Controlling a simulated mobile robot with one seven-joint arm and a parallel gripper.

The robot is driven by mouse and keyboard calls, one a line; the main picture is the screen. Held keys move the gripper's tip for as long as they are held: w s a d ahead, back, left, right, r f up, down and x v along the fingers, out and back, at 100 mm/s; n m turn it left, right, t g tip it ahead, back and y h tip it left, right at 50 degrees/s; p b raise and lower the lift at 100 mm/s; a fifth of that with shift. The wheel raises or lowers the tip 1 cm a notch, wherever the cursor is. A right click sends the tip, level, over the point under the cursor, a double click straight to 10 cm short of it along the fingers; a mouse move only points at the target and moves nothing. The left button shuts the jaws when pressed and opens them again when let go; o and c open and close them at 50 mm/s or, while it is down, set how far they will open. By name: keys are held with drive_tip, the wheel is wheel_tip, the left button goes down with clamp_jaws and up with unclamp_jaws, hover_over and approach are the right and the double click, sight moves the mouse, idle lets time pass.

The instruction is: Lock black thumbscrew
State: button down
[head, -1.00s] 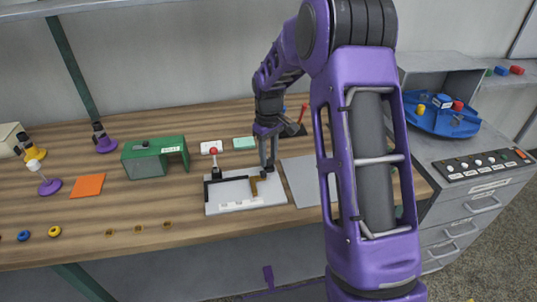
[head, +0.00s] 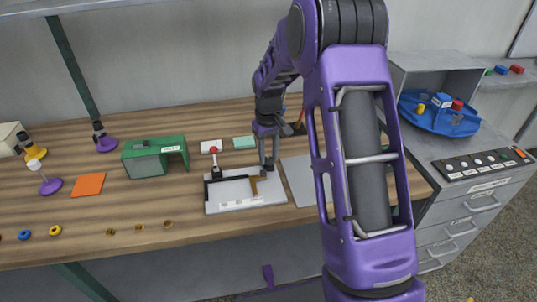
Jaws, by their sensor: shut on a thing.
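My gripper (head: 268,168) points down at the right back corner of a white fixture plate (head: 238,205) on the wooden bench. Its fingers are shut on a small dark thing at that corner, which appears to be the black thumbscrew. The fingers mostly hide it, so its angle cannot be told. A brown-gold block (head: 254,187) sits on the plate just left of the fingertips. A black L-shaped bar (head: 207,190) lies along the plate's left side.
A red-knobbed lever (head: 213,151) stands at the plate's back left edge. A green box (head: 155,158) is farther left, and a grey sheet (head: 300,180) lies to the right. My arm covers the bench's right part. An orange square (head: 88,184) lies far left.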

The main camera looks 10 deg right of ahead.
sight(268, 159)
drive_tip(key=c, duration=0.5)
unclamp_jaws()
wheel_tip(268, 159, up, 18)
drive_tip(key=shift+f+p, duration=0.25)
drive_tip(key=shift+p, duration=0.7)
